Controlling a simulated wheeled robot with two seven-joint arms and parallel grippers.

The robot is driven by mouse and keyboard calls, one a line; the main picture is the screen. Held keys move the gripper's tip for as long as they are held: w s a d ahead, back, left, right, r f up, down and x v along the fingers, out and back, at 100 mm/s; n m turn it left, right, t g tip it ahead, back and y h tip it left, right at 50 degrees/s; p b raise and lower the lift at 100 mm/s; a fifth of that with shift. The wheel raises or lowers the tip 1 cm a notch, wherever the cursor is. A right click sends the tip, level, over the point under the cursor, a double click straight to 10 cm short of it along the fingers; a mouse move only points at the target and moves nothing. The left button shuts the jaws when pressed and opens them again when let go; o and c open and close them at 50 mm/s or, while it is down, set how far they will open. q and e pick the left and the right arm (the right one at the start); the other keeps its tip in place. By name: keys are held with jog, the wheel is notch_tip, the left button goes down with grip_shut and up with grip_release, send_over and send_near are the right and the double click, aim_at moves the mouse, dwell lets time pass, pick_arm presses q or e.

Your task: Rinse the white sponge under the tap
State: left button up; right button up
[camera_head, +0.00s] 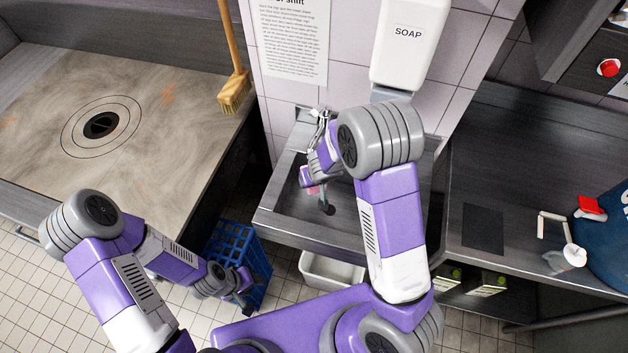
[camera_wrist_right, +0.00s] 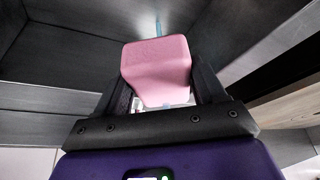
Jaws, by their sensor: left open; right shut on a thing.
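My right gripper (camera_head: 314,186) is down in the metal sink (camera_head: 285,205), below the tap (camera_head: 322,115). In the right wrist view it is shut on a pink sponge-like block (camera_wrist_right: 157,66), gripped between both fingers. A bit of that pink block also shows in the head view (camera_head: 313,190). A thin pale blue streak (camera_wrist_right: 158,25), which looks like water, shows behind the block in the wrist view. I see no sponge that is clearly white. My left gripper (camera_head: 245,301) is open and empty, low by the blue crate.
A blue crate (camera_head: 232,240) and a white bin (camera_head: 330,272) stand on the floor below the sink. A soap dispenser (camera_head: 407,50) hangs on the wall above my right arm. A broom (camera_head: 235,90) leans at the left. The right counter (camera_head: 520,170) has free room.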

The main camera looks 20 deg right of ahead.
dwell(0.5)
jog(key=shift+s+a+f+b, duration=0.1)
jog(key=shift+s+a+b, duration=0.2)
jog(key=shift+s+b, duration=0.25)
jog(key=shift+s+a+b, duration=0.25)
jog(key=shift+s+b, duration=0.15)
jog(key=shift+s, duration=0.1)
jog(key=shift+s+a+b, duration=0.35)
jog(key=shift+s+a, duration=0.05)
jog(key=shift+s, duration=0.45)
jog(key=shift+s+a+b, duration=0.4)
jog(key=shift+s+a, duration=0.05)
jog(key=shift+s, duration=0.35)
jog(key=shift+s+a+b, duration=0.35)
jog(key=shift+s+a, duration=0.05)
jog(key=shift+s, duration=0.45)
jog(key=shift+s, duration=0.1)
